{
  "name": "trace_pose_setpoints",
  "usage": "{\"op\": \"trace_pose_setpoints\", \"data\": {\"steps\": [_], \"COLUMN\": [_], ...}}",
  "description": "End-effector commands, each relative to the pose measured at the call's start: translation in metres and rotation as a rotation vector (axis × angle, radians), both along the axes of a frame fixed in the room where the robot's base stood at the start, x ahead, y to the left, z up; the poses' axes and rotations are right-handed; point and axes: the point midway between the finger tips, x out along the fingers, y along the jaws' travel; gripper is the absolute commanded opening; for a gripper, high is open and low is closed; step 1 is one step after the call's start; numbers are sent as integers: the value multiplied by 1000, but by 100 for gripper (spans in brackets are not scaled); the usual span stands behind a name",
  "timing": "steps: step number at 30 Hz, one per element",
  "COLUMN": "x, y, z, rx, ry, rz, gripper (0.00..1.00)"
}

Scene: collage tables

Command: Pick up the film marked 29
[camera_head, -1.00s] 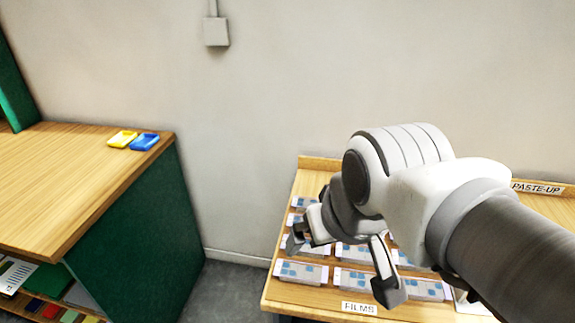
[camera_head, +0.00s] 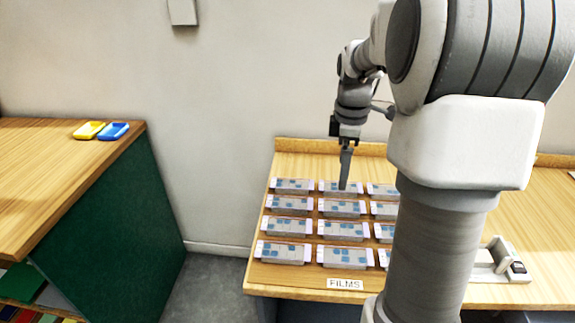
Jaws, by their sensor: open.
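Several films (camera_head: 285,228) lie in rows on the right-hand wooden table (camera_head: 262,291), each a grey strip with blue squares and pale ends. Any numbers on them are too small to read, so I cannot tell which is marked 29. Part of the right-hand films is hidden behind my arm. My gripper (camera_head: 344,184) points down over the back part of the films, near the middle column, with nothing seen in it. It is open, though its fingers overlap from this side.
A "FILMS" label (camera_head: 345,284) is at the table's front edge. A white and grey device (camera_head: 498,262) stands to the right of my arm. A floor gap separates the tables.

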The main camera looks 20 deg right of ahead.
Motion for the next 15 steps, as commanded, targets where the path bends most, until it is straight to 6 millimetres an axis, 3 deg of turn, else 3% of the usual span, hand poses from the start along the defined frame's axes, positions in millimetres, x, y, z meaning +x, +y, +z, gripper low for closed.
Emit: {"op": "trace_pose_setpoints", "data": {"steps": [5,10,15], "x": [5,5,4], "y": [-22,-24,-24], "z": [-21,-42,-80], "rx": [13,16,16], "ry": [31,37,38], "rz": [69,83,82], "gripper": [100,100,100]}}
